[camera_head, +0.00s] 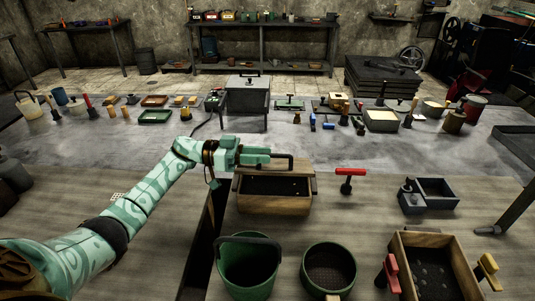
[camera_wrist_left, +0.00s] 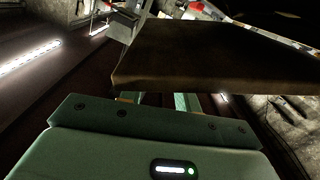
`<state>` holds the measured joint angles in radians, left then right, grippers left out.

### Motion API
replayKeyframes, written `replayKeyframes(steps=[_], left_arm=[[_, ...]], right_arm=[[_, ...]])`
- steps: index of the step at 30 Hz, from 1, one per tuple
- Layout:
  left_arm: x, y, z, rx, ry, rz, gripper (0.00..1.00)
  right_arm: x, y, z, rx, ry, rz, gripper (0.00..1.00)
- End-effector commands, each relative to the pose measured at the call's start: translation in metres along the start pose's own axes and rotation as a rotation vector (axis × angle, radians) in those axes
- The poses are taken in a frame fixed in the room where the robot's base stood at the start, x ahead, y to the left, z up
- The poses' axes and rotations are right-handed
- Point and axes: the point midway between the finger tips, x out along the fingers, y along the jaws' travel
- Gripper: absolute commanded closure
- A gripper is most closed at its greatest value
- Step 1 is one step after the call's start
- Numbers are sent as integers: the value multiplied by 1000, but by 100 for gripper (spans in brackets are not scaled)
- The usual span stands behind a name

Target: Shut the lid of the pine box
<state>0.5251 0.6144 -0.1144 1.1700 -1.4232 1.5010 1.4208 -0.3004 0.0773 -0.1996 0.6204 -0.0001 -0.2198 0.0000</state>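The pine box (camera_head: 272,206) is a light wooden box at the table's near middle. It stands open, with dark contents visible inside. My left gripper (camera_head: 262,159) is over its back edge, beside a black bar-like handle (camera_head: 291,163). In the left wrist view a brown wooden board (camera_wrist_left: 215,55), seemingly the lid, lies across the front of the gripper. The fingers of my left gripper (camera_wrist_left: 160,101) show apart at their bases and pass behind the board's edge. Their tips are hidden, so I cannot tell whether they hold anything. My right gripper is not in view.
A green bucket (camera_head: 248,267) and a round sieve (camera_head: 330,266) stand in front of the box. Another wooden box (camera_head: 405,250) is at the lower right. A grey bin (camera_head: 247,99) stands behind.

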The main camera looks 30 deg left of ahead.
Motion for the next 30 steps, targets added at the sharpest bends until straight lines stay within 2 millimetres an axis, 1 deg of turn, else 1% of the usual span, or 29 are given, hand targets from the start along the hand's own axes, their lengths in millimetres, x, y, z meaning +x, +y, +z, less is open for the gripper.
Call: replayKeyframes(steps=[1,3,6,14,15,17,18,19,25,28,30], left_arm=[[7,0,0,0,2,2,67],[15,0,0,1,2,2,67],[20,0,0,1,1,0,67],[22,0,0,0,-1,0,67],[22,0,0,0,-1,0,70],[22,0,0,0,0,0,87],[22,0,0,0,0,0,98],[22,0,0,0,-1,0,100],[22,1,3,21,-2,0,100],[21,7,15,105,-5,0,100],[21,10,28,189,-7,-1,100]], right_arm=[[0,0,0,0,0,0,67],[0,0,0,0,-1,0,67],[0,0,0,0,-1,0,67],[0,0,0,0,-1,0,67],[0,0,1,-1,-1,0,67],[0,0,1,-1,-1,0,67],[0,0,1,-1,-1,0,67],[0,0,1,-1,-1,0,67],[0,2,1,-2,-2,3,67],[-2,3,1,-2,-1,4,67],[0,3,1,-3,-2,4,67]])
